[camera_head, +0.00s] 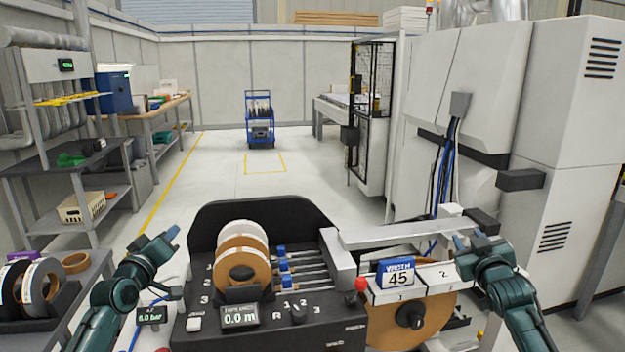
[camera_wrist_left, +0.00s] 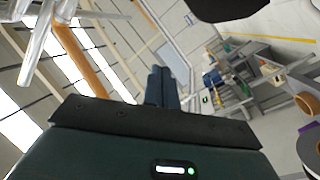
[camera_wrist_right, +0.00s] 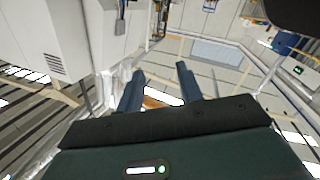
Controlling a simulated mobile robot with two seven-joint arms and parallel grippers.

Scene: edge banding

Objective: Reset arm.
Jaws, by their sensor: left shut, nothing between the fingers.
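My left gripper (camera_head: 165,240) is raised at the left of the edge banding machine (camera_head: 270,330). Its fingers (camera_wrist_left: 162,85) are together and empty in the left wrist view. My right gripper (camera_head: 468,243) is raised at the right of the machine, near the large brown reel (camera_head: 430,325). Its fingers (camera_wrist_right: 158,88) stand apart in the right wrist view, with nothing between them. Both grippers are clear of the machine's rolls.
Several banding rolls (camera_head: 243,262) stand on the machine. A blue sign reading 45 (camera_head: 397,272) sits on its right part. More rolls lie on a side shelf (camera_head: 85,290) at the left. A white cabinet (camera_head: 560,100) stands at the right. A blue cart (camera_head: 260,120) is far back on open floor.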

